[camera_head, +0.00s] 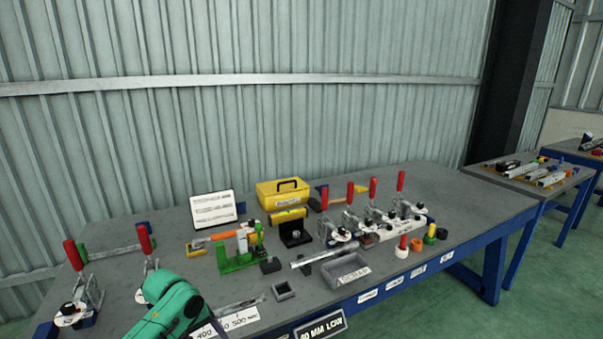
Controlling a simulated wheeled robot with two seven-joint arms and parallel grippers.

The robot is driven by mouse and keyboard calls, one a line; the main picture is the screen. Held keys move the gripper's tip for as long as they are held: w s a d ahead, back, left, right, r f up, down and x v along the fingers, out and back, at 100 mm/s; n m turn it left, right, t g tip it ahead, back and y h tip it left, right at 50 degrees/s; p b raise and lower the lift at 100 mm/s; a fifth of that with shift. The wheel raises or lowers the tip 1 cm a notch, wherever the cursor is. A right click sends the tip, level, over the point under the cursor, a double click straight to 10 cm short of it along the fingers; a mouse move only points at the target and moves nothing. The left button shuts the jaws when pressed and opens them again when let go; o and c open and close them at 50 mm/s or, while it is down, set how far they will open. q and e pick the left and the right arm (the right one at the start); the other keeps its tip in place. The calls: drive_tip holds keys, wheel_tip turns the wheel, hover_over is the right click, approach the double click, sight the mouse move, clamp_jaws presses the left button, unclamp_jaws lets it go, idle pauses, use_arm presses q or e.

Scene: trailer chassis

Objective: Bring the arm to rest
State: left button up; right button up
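A green arm link, which looks like part of my own arm, comes in at the bottom left and reaches over the front edge of the grey workbench (455,205). Its gripper cannot be made out; it is out of the picture or hidden. No other arm or gripper of mine shows. A thin grey metal piece (240,304) lies on the bench just right of the green link.
Red-handled toggle clamps (82,285) stand at the bench's left; several more stand right of centre. A yellow toolbox (283,194), a green fixture (238,257), a grey bin (345,270) and a small square tray (284,290) occupy the middle. The bench's right end is clear.

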use_arm(q)
drive_tip(key=s+a+f+m+y, duration=0.15)
drive_tip(key=s+f, duration=0.25)
drive_tip(key=f, duration=0.5)
drive_tip(key=s+a+f, duration=0.3)
drive_tip(key=s+f, duration=0.1)
drive_tip(key=f, duration=0.6)
drive_tip(key=s+a+f+m, duration=0.1)
drive_tip(key=s+a+f, duration=0.1)
drive_tip(key=s+f, duration=0.5)
drive_tip(key=s+d+f+m, duration=0.1)
drive_tip(key=s+f, duration=0.3)
drive_tip(key=s, duration=0.5)
drive_tip(key=s+f+m, duration=0.2)
drive_tip(key=s+f, duration=0.3)
drive_tip(key=s, duration=0.3)
drive_tip(key=s+d+f+m, duration=0.1)
drive_tip(key=s+f+m, duration=0.1)
drive_tip(key=s+f, duration=0.3)
drive_tip(key=s+y, duration=0.1)
drive_tip(key=s, duration=0.3)
drive_tip(key=shift+s+d+m+g, duration=0.3)
drive_tip(key=shift+d+m+g, duration=0.05)
drive_tip(key=shift+g, duration=0.05)
